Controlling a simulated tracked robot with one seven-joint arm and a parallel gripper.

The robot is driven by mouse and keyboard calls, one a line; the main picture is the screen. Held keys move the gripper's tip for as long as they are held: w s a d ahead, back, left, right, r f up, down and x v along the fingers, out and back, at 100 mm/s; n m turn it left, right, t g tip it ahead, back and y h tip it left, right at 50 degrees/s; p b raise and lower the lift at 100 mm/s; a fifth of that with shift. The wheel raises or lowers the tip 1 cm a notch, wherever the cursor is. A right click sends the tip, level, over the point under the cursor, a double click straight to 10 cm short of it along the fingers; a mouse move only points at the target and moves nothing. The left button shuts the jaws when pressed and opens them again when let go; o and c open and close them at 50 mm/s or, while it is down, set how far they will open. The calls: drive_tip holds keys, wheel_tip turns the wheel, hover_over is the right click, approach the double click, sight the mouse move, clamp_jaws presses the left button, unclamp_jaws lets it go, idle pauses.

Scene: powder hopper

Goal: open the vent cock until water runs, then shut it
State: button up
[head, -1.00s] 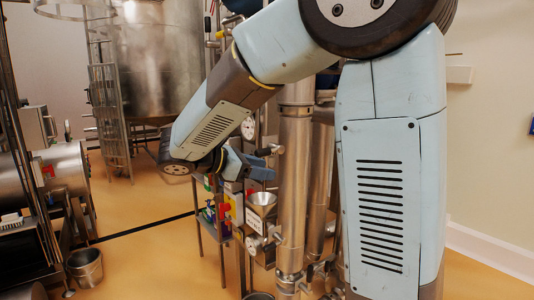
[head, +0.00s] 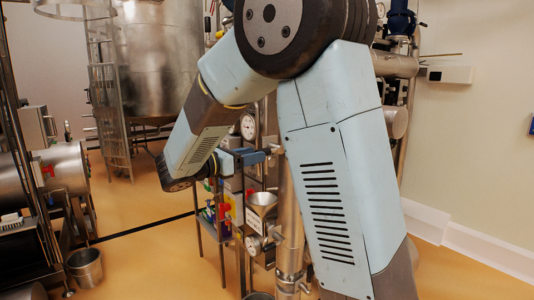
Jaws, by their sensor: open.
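My gripper (head: 262,156) is in the middle of the head view, at the end of my pale blue arm. Its jaws are open and point right, towards the upright steel pipe (head: 289,215). A small valve fitting (head: 277,149) on that pipe's side, perhaps the vent cock, shows right at the fingertips. I cannot tell whether the jaws touch it or are around it. No running water can be seen. My arm hides part of the pipework.
A pressure gauge (head: 248,127) sits just above my gripper, and another (head: 253,245) lies below the funnel. A bucket (head: 85,267) stands on the floor at left. A large steel tank (head: 165,60) with a ladder stands behind. The orange floor at left centre is clear.

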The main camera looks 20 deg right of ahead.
sight(269, 151)
drive_tip(key=shift+x, duration=3)
drive_tip(key=shift+c, duration=0.3)
clamp_jaws()
